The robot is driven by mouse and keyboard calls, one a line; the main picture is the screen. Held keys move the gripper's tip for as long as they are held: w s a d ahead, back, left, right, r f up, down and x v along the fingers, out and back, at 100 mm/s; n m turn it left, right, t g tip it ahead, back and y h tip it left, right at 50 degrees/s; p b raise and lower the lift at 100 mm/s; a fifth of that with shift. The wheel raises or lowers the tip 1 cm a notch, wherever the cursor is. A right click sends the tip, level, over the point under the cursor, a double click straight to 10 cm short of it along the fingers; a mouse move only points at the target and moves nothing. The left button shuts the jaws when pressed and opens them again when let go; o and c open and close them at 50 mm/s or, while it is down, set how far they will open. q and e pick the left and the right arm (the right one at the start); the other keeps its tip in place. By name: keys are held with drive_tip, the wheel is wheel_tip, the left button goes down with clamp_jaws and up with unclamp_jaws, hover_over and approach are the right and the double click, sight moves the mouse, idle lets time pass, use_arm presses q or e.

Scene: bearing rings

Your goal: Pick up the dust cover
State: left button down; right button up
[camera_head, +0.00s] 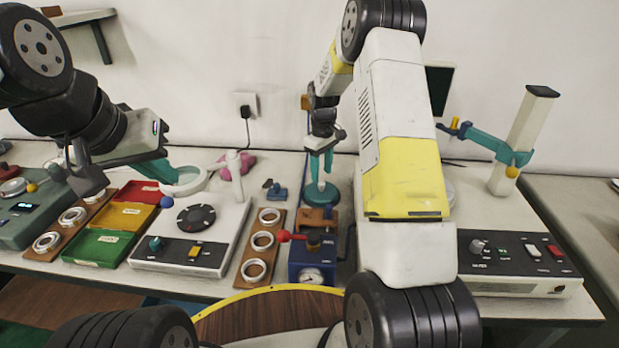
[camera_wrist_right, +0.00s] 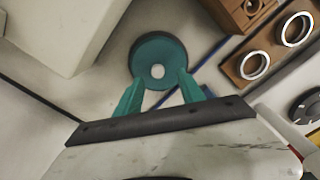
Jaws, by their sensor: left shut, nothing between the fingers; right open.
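The dust cover appears to be the teal round disc (camera_head: 322,194) with a pale centre, lying on the bench behind the blue press. It also shows in the right wrist view (camera_wrist_right: 158,52). My right gripper (camera_head: 321,171) points down above the disc, its teal fingers open and apart. In the right wrist view, the fingertips (camera_wrist_right: 160,78) overlap the near part of the disc, one on each side of its pale centre; I cannot tell whether they touch it. My left gripper (camera_head: 168,176) is shut and empty, near a white ring on the testing unit.
The blue press (camera_head: 314,262) with a red-knobbed lever stands in front of the disc. A wooden rack (camera_head: 246,270) of metal rings, the white testing unit (camera_head: 198,258) and coloured trays (camera_head: 122,216) lie to the left. A white control box (camera_head: 519,258) stands right.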

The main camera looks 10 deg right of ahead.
sight(322, 183)
drive_tip(key=f, duration=0.5)
drive_tip(key=shift+w+d+f, duration=0.1)
drive_tip(key=shift+d+f, duration=0.1)
drive_tip(key=shift+f, duration=0.1)
clamp_jaws()
